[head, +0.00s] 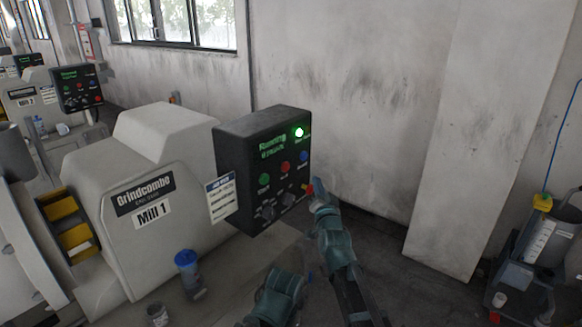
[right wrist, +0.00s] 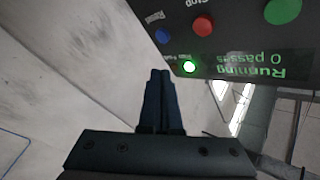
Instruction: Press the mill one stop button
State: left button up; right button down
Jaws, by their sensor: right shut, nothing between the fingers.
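The Mill 1 control box (head: 232,150) is a dark panel on the mill's right end. Its display reads "Running" and "0 passes", and a green lamp (head: 299,132) is lit. The red stop button (head: 285,167) sits between a green button (head: 264,179) and a blue button (head: 303,156). In the right wrist view the red stop button (right wrist: 203,25) shows upside down, beyond my fingertips and to their right. My right gripper (right wrist: 160,74) is shut and empty, apart from the button. My left gripper is out of view.
Two dark knobs (head: 268,212) sit low on the panel. A blue-lidded container (head: 187,268) stands in front of Mill 1 (head: 150,195). Another mill's panel (head: 77,88) is at far left. A grey cart (head: 525,275) stands at right. Bare wall lies behind my right arm.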

aim_at(290, 166)
jog(key=shift+d+r, duration=0.1)
jog(key=shift+r, duration=0.05)
jog(key=w+a, duration=0.5)
jog(key=a, duration=0.2)
jog(key=shift+w, duration=0.15)
dwell(0.4)
jog(key=shift+a, duration=0.1)
dwell(1.9)
jog(key=shift+w+a, duration=0.2)
jog(key=shift+a, duration=0.15)
jog(key=shift+w+a, duration=0.3)
jog(key=shift+a, duration=0.05)
dwell(0.9)
dwell(0.3)
jog(key=shift+s+d, duration=0.5)
jog(key=shift+d, duration=0.2)
